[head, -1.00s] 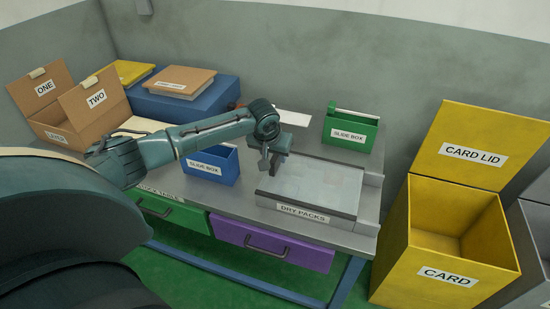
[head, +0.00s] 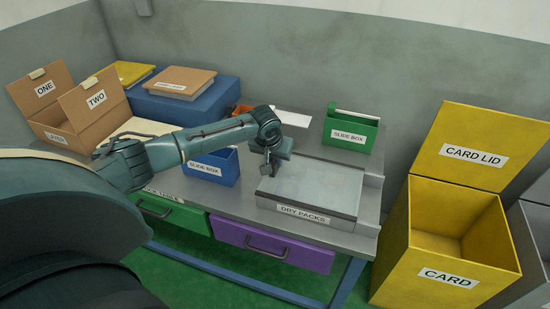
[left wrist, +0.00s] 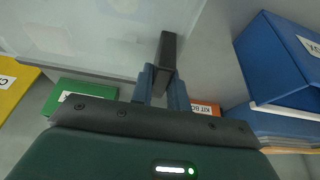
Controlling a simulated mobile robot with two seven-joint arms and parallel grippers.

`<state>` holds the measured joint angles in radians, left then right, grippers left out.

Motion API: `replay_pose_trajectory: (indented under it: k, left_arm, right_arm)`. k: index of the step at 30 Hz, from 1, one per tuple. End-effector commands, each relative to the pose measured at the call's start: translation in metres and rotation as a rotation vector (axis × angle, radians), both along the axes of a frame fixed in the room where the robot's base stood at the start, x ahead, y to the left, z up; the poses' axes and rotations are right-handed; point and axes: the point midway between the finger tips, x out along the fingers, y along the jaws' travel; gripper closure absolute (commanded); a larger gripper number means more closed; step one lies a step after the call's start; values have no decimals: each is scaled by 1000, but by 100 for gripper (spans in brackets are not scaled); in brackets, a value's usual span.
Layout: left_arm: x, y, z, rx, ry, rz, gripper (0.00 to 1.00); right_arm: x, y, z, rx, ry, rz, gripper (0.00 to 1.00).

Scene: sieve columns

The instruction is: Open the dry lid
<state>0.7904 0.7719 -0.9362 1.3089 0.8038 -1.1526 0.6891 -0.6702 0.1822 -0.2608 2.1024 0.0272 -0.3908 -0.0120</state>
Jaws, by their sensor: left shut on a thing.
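The dry packs box (head: 302,214) sits on the right part of the grey bench, its pale see-through lid (head: 318,187) lying flat over it. My left gripper (head: 267,168) is at the lid's left edge. In the left wrist view my left gripper's two fingers (left wrist: 164,88) are shut on a dark upright handle (left wrist: 168,50) beside the pale lid (left wrist: 90,35). The contents under the lid are blurred. My right gripper is in neither view.
A blue slide box (head: 212,167) stands close left of the gripper, and a green slide box (head: 350,131) behind the dry packs box. An orange box (head: 241,110) is partly hidden behind my arm. The yellow card bin (head: 445,245) stands open at right.

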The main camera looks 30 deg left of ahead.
Motion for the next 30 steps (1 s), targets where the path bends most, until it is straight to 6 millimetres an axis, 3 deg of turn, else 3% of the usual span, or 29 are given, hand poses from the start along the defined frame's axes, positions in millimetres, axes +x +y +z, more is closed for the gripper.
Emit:
replay_pose_trajectory:
  k: [11,17,23,30]
  left_arm:
    - [0,0,0,0,1,0,100]
    - [3,-15,1,-2,2,-1,100]
    - [13,-60,3,-7,3,-4,100]
    - [30,-135,0,-8,4,-3,100]
  right_arm:
    - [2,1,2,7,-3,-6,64]
    - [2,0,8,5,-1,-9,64]
    - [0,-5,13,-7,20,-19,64]
    - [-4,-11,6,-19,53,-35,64]
